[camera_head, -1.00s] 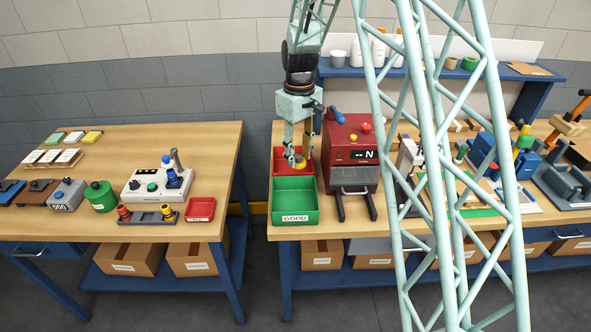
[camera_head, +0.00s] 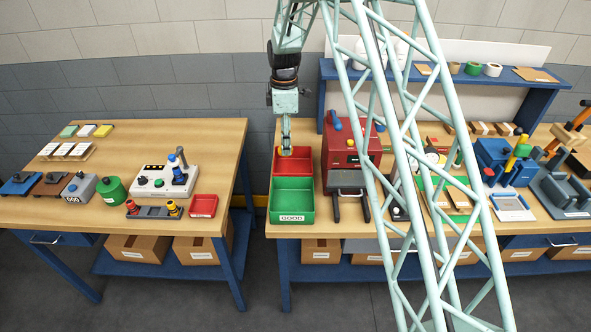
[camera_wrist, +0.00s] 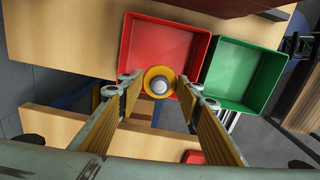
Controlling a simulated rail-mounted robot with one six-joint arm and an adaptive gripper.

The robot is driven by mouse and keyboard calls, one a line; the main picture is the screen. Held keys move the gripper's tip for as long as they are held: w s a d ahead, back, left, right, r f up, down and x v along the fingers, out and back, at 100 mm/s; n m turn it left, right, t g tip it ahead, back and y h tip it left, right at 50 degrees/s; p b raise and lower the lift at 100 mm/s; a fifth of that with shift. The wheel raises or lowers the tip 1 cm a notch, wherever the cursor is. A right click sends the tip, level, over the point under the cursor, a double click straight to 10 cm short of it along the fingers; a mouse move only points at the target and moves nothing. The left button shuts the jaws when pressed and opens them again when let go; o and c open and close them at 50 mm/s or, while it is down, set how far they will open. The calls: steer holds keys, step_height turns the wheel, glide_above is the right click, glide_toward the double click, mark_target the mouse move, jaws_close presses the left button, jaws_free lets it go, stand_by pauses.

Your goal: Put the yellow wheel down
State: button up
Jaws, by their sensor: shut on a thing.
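My gripper (camera_head: 286,152) is over the left part of the red bin (camera_head: 306,166) on the middle bench. In the wrist view, its two fingers (camera_wrist: 159,92) stand on either side of the yellow wheel (camera_wrist: 150,74), a yellow ring with a grey centre, and are shut on it. The wheel appears against the edge of the red bin (camera_wrist: 137,35) in that view; its height above the bin is hard to judge. In the head view, the wheel is mostly hidden by the fingers. The green bin (camera_head: 292,200), labelled GOOD, sits in front of the red bin.
The red machine (camera_head: 338,152) stands close on the right of the bins. My pale green lattice column crosses the head view. A gap separates the left table (camera_head: 217,150) from the bench. A small red tray (camera_head: 203,206) sits on that table.

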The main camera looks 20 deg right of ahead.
steer(key=shift+w+a+n, duration=0.1)
steer(key=shift+w+n, duration=0.15)
steer(key=shift+n, duration=0.05)
steer(key=shift+f, duration=0.1)
glide_above(286, 172)
steer(key=shift+w+f, duration=0.15)
steer(key=shift+f, duration=2.9)
steer(key=shift+f, duration=0.1)
steer(key=shift+f, duration=1.8)
steer(key=shift+f, duration=0.1)
steer(key=o, duration=0.8)
steer(key=shift+o, duration=0.4)
